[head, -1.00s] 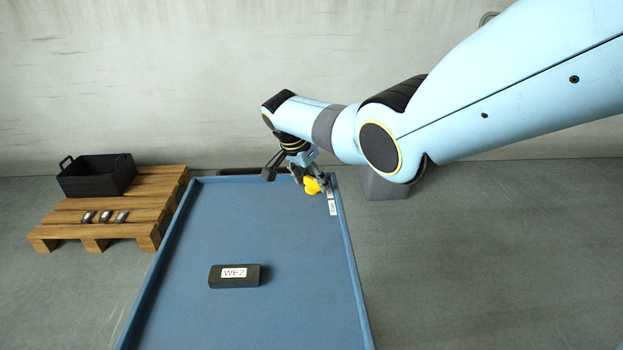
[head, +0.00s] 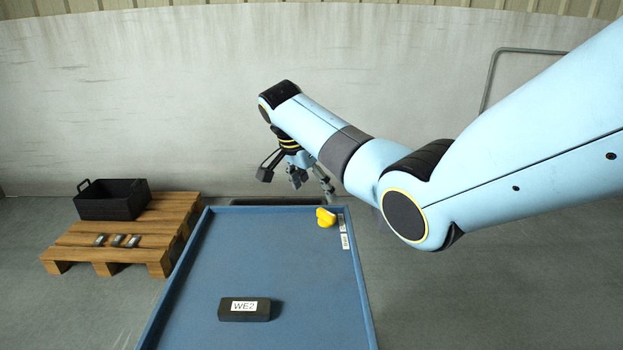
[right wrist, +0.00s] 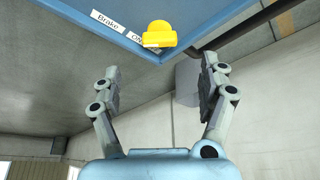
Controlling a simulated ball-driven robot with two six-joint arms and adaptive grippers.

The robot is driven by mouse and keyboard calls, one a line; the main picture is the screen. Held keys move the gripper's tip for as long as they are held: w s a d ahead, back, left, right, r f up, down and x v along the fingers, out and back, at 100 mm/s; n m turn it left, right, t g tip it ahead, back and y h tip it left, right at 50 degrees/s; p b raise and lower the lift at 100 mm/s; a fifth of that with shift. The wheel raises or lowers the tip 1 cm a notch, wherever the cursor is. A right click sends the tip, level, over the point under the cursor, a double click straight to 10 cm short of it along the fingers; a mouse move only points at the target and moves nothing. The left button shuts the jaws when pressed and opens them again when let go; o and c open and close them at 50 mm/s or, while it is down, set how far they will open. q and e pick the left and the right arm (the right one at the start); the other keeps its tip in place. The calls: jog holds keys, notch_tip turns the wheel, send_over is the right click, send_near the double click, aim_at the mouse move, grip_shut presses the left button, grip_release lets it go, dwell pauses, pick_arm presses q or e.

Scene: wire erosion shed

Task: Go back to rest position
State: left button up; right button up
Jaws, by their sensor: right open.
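My right gripper (head: 312,180) is open and empty, above the far right corner of the blue table (head: 280,265). Its two fingers stand wide apart in the right wrist view (right wrist: 160,85). A yellow piece (head: 325,217) sits on the table near that corner, apart from the fingers. The yellow piece also shows in the right wrist view (right wrist: 158,35), beyond the fingertips and beside the white labels. My left gripper is not in view.
A dark block labelled WE2 (head: 244,309) lies on the table. To the left, a wooden pallet (head: 112,251) bears a black crate (head: 110,204) and three small dark items. A pale wall (head: 180,100) stands behind. The table's middle is clear.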

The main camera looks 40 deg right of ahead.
jog(key=shift+v, duration=1.15)
